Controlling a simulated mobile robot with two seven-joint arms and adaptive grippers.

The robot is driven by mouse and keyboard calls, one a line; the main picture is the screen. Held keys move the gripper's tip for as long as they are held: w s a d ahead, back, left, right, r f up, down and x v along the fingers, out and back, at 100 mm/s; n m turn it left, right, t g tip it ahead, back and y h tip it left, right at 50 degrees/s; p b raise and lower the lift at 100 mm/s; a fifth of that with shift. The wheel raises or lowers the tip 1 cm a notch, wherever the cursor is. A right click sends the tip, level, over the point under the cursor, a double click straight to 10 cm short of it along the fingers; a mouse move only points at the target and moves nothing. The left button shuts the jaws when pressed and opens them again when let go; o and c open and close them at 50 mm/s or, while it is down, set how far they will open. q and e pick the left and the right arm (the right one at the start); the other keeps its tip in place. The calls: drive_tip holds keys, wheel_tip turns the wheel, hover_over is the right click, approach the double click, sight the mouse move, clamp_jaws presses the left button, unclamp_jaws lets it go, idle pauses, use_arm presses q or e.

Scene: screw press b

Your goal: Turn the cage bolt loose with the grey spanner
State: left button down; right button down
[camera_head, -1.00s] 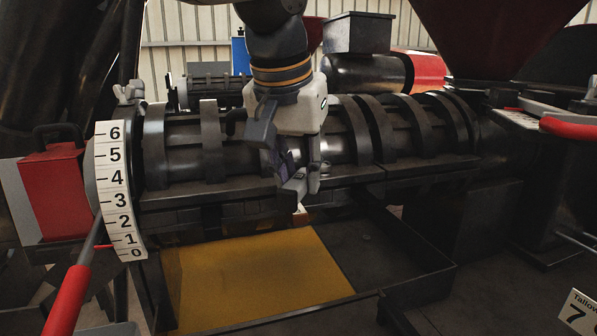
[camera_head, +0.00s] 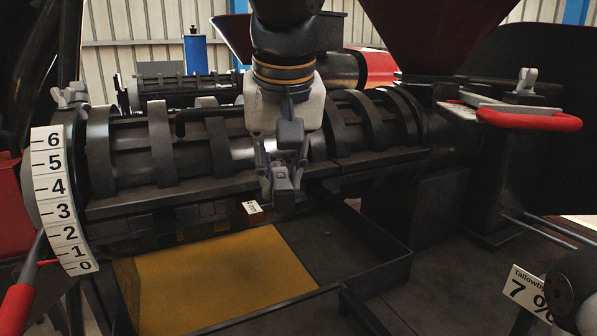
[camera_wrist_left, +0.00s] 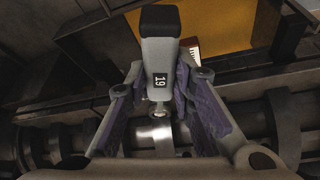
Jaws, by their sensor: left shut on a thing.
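My left gripper (camera_head: 282,165) hangs in front of the press cage (camera_head: 190,145), a dark barrel with raised bands. It is shut on the grey spanner (camera_head: 282,180), which shows only in part between the fingers. In the left wrist view the purple-padded fingers (camera_wrist_left: 158,105) stand on both sides of the spanner (camera_wrist_left: 160,60). The spanner is marked 19 and has a dark end. A small bright round part shows at its inner end; I cannot tell whether this is the cage bolt. The bolt cannot be made out in the head view. My right gripper is out of view.
A yellow-bottomed tray (camera_head: 140,283) lies below the cage. A numbered scale (camera_head: 60,200) and red handle (camera_head: 15,308) stand left. A red-handled lever (camera_head: 530,119) and tallow sign (camera_head: 528,292) are right.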

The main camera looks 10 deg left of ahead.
use_arm(q)
drive_tip(key=d+n, duration=0.2)
drive_tip(key=w+d+n+y, duration=0.1)
drive_tip(key=shift+f+g, duration=0.3)
drive_tip(key=shift+r, duration=0.1)
wheel_tip(320, 180, up, 6)
idle(0.9)
drive_tip(key=shift+w+a, duration=0.1)
